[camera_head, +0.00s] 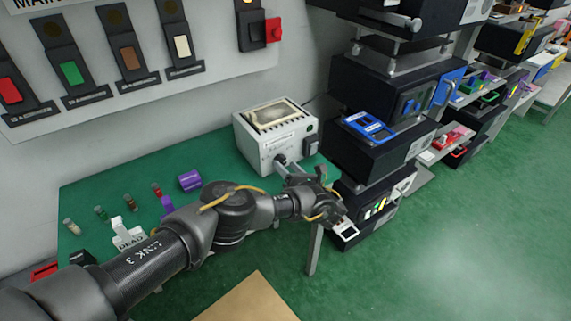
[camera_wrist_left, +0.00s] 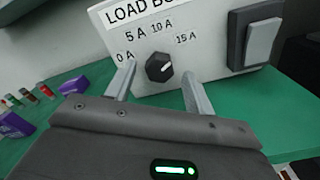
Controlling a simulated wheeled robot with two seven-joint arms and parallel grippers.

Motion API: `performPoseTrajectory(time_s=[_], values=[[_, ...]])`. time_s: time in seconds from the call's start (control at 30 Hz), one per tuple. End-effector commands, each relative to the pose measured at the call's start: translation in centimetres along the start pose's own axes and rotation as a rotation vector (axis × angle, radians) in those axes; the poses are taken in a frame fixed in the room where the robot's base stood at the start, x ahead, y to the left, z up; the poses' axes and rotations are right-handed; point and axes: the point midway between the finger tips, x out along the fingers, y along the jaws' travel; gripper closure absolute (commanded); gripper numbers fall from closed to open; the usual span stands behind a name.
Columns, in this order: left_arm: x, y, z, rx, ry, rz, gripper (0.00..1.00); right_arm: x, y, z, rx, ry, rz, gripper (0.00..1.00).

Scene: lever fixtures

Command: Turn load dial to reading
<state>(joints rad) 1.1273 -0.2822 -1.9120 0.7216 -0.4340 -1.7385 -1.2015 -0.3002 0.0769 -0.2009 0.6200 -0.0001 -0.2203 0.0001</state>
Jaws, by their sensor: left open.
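The load box (camera_head: 252,150) is a pale box at the far right end of the green bench. In the left wrist view its front (camera_wrist_left: 98,18) carries the labels 0 A, 5 A, 10 A and 15 A around a black round load dial (camera_wrist_left: 158,67). A pale mark shows on the right part of the dial; its exact reading is hard to tell. My left gripper (camera_head: 284,166) is at the front of the box. In the wrist view its two fingers are open, one on each side of the dial, with gaps showing.
A large grey switch (camera_wrist_left: 262,42) sits right of the dial. On the bench are a purple block (camera_head: 190,180) and several small coloured-top vials. A wall panel (camera_head: 110,50) with coloured switches hangs behind. Black equipment (camera_head: 380,150) stacks stand right of the bench.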

Motion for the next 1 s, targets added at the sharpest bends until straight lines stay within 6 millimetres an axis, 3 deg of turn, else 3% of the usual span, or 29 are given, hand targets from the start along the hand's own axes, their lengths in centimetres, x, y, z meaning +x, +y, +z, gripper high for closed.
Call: performPoseTrajectory(time_s=[0.2,0.47,0.8,1.0], values=[[1.6,0.0,0.1,-0.002,-0.001,0.000,0.47,0.0,0.3,0.0,-0.002,0.000,0.004,0.11],[1.7,0.0,0.0,-0.002,0.000,-0.001,0.47,0.0,0.5,0.0,-0.002,0.000,0.006,0.11],[1.6,0.0,0.0,-0.002,0.000,-0.001,0.89,0.0,0.5,0.0,-0.001,0.000,0.006,0.11],[1.6,0.0,0.0,-0.012,0.000,-0.001,0.91,0.1,0.4,0.0,0.000,0.000,0.005,0.11]])
